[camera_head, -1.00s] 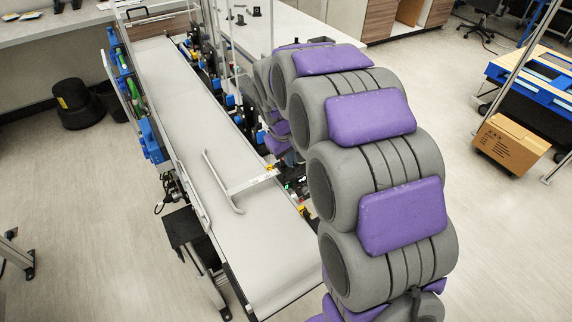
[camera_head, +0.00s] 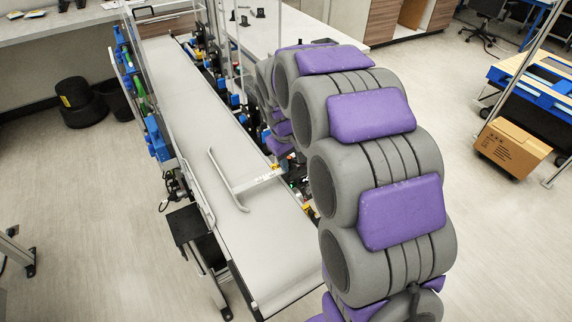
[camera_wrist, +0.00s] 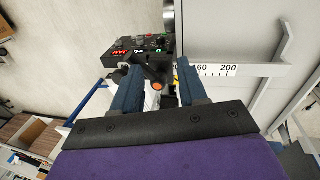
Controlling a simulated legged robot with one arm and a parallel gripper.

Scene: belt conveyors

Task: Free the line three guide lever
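My gripper (camera_wrist: 158,68) is open in the wrist view, with its two blue fingers apart. A dark lever-like part with an orange round end (camera_wrist: 155,87) shows between the fingers. I cannot tell whether either finger touches it. A pale guide bar (camera_wrist: 287,45) stands over the belt farther right. In the head view, the bent guide bar (camera_head: 224,178) and its scale strip (camera_head: 259,182) lie across the conveyor belt (camera_head: 185,105). My arm hides the gripper there.
A black control box (camera_wrist: 140,47) with lit green and red buttons sits beyond the fingers. Blue fittings and frame posts line both sides of the belt. A cardboard box (camera_head: 512,148) stands on the floor at right. The floor left of the conveyor is mostly open.

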